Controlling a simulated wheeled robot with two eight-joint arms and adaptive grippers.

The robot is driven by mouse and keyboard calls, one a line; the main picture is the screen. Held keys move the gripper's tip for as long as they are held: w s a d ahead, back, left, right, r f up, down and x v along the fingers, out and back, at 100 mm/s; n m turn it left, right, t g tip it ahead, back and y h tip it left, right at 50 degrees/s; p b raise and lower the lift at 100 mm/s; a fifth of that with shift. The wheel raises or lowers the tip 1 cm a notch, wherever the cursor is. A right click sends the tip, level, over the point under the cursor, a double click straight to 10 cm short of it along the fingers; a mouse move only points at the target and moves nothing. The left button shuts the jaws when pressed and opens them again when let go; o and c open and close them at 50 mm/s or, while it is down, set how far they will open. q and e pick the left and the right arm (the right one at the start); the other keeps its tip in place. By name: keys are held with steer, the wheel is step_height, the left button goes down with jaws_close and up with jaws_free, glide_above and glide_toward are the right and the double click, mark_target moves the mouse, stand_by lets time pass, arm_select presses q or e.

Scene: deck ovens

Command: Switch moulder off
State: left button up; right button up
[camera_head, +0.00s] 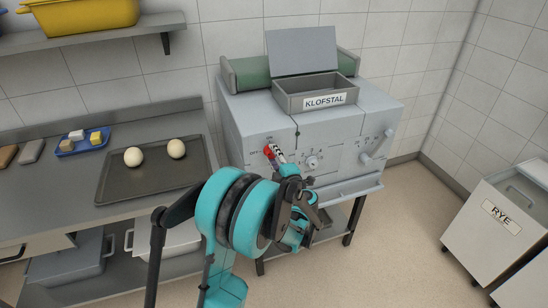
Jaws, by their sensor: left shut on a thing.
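The moulder (343,125) is a light grey machine labelled KLOFSTAL in the middle of the head view, with an open hopper on top. Its front carries a red switch knob (268,151) at the left, a round dial (312,162) in the middle and a crank-like handle (379,146) at the right. My left gripper (278,155) reaches up to the red knob, its fingertips shut on it. The wrist hides part of the machine's lower front. The knob's exact setting is too small to read. My right gripper is out of view.
A steel bench on the left holds a dark tray (118,187) with two dough balls and a blue tray (68,150) of small blocks. A yellow tub (95,14) sits on the shelf above. A white RYE bin (490,235) stands right; floor between is clear.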

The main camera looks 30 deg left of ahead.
arm_select(q)
steer(key=shift+n, duration=1.6)
steer(key=o, duration=1.2)
steer(key=shift+c, duration=0.2)
steer(key=v, duration=1.2)
steer(key=shift+s, duration=0.2)
steer(key=shift+a, duration=0.15)
